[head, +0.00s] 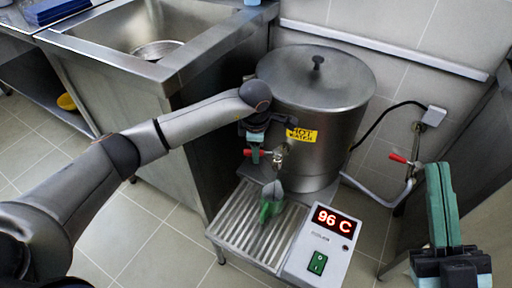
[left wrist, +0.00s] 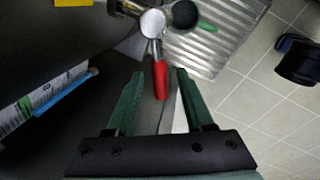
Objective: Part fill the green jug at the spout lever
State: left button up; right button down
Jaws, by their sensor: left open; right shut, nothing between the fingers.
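The green jug (head: 265,212) stands on the slatted drip tray under the tap of the hot water boiler (head: 318,105). Its upper part looks grey, and its contents cannot be seen. Part of its green shows behind the tap in the left wrist view (left wrist: 206,25). The spout lever (left wrist: 160,80) has a red handle, which also shows beside the tap in the head view (head: 249,152). My left gripper (left wrist: 160,76) is open, with the red handle between its green fingers; contact cannot be told. My right gripper (head: 440,205) is shut and empty at the lower right.
The drip tray (head: 235,212) adjoins a control box (head: 318,250) reading 96 C with a green switch. A steel sink (head: 125,35) stands at the left. A second red-handled valve (head: 398,158) and a cable are right of the boiler.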

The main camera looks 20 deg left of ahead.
pick_arm(q)
jog(key=shift+r, duration=0.55)
notch_tip(320, 180, up, 11)
jog(key=s+p, duration=0.2)
jog(key=p, duration=0.1)
jog(key=shift+s+d, duration=0.15)
jog(key=shift+d, duration=0.2)
pick_arm(e)
jog(key=w+f+m+g+h, duration=0.2)
jog(key=f+m+h, duration=0.1)
jog(key=f, duration=0.4)
jog(key=w+d+f+m+g+h, duration=0.1)
jog(key=w+f+m+g+h, duration=0.1)
jog(key=f, duration=0.5)
jog(key=shift+w+d+f+m+g+h, duration=0.2)
jog(key=shift+w+f+m+g+h, duration=0.3)
jog(key=shift+h, duration=0.7)
jog(key=shift+w+r, duration=0.1)
